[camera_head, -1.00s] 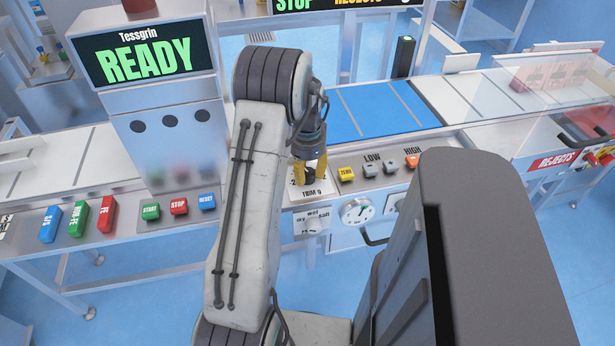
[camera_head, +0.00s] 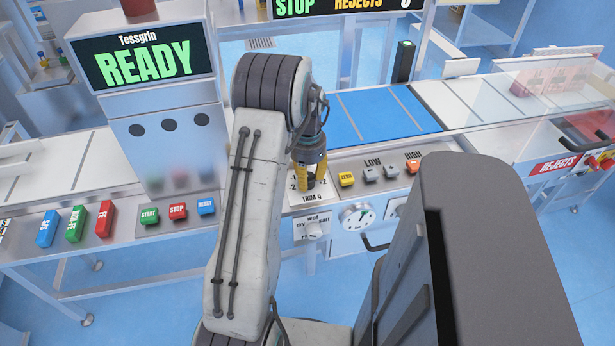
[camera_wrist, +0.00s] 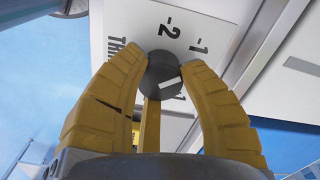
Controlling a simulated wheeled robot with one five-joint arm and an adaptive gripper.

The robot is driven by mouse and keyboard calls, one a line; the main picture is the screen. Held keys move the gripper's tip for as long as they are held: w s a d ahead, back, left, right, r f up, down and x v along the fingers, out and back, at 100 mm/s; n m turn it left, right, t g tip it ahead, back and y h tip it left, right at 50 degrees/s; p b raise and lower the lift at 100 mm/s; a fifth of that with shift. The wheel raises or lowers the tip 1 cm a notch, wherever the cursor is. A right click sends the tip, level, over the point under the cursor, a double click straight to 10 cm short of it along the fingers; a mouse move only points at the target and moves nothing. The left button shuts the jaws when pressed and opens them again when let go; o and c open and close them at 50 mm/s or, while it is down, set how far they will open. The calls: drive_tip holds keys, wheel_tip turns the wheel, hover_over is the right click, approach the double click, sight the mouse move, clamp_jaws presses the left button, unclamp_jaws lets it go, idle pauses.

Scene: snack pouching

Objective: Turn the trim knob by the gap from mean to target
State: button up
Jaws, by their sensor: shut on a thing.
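The trim knob (camera_wrist: 161,76) is a dark round knob with a white pointer mark. It stands on a white plate (camera_wrist: 210,20) printed with -1, -2 and "TRIM"; my fingers hide part of the scale. In the wrist view the pointer lies to the lower right of the knob's middle. My gripper (camera_wrist: 163,68) has its yellow fingers on both sides of the knob, shut on it. In the head view my gripper (camera_head: 309,178) points down over the plate marked "TRIM g" (camera_head: 312,198). The Tessgrin screen (camera_head: 145,55) reads READY.
Right of the plate are a yellow ZERO button (camera_head: 346,179), grey LOW buttons and an orange HIGH button (camera_head: 413,166). A dial (camera_head: 357,217) and a wet-marked selector (camera_head: 312,230) sit below. START, STOP and RESET buttons (camera_head: 206,205) lie left. A blue belt (camera_head: 375,115) runs behind.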

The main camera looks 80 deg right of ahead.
sight(308, 177)
drive_tip(key=o, duration=1.2)
wheel_tip(308, 177, up, 12)
drive_tip(key=shift+f, duration=0.1)
